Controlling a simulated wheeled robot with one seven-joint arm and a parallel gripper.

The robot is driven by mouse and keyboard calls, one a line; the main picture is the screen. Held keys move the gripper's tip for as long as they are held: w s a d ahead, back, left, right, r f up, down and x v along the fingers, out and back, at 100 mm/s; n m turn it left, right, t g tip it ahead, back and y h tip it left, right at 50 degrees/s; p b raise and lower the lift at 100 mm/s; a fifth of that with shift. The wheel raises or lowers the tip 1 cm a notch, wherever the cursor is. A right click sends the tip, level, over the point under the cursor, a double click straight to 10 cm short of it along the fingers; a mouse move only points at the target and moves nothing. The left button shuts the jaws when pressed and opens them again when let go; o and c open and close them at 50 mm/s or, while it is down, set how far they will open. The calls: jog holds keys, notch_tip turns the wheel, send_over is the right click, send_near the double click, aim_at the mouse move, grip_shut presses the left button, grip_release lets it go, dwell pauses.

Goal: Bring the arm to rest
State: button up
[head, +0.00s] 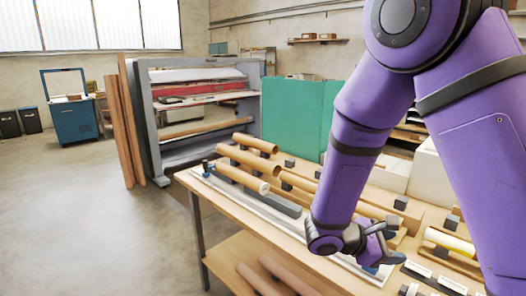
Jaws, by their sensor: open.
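My gripper (383,243) hangs at the end of my purple arm (357,125), over the right part of the wooden workbench (235,210). Its metal fingers point to the right and are open, with nothing seen between them. The arm fills much of the right side of the view and hides part of the bench behind it. In this view I cannot tell how far the fingers are from the bench top.
Cardboard tubes (242,178) lie on dark supports on the bench, left of my gripper. A yellow roll (450,242) lies to the right. A roll laminator (190,100) and a green panel (292,115) stand behind. The floor (95,225) at left is clear.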

jog(key=s+r+m+t+y, duration=0.4)
jog(key=s+r+m+y, duration=1)
jog(key=s+r, duration=0.4)
notch_tip(320, 180, up, 4)
jog(key=shift+d+f+m, duration=0.1)
jog(key=shift+d+m, duration=0.35)
jog(key=shift+m, duration=0.15)
